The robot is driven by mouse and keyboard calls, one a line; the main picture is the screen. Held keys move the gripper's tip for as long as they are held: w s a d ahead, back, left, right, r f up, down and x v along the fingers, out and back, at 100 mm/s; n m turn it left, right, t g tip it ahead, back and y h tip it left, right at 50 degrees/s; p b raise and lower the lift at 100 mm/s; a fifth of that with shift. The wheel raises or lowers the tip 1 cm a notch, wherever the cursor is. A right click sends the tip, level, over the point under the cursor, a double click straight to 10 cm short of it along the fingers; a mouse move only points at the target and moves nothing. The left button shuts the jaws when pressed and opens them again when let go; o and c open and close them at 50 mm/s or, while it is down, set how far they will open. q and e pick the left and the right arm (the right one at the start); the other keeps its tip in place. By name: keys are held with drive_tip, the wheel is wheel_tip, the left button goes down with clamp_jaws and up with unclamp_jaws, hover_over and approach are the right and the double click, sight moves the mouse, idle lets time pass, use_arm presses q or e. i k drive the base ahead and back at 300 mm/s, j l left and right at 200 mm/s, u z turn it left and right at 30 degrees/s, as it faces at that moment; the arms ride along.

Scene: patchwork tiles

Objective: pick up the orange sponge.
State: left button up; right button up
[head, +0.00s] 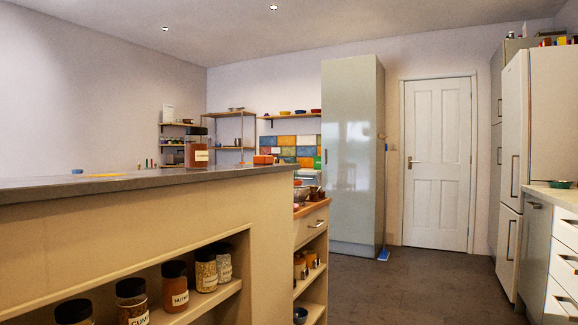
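I cannot make out the orange sponge for certain. A small orange block-like thing (263,159) shows just past the grey counter (150,183), near the patchwork tiles; it is too small to tell what it is. A flat yellow-orange thing (105,176) lies on the counter top at the left, seen almost edge-on, and I cannot tell what it is either. Neither of my grippers is in view.
Labelled spice jars (205,271) stand in the counter's open shelf. A large jar (196,148) stands on the counter top. A tall cabinet (350,150) and a closed white door (437,165) are at the back. The dark floor (415,285) at right centre is clear.

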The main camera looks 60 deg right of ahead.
sight(258, 160)
drive_tip(key=z, duration=1.6)
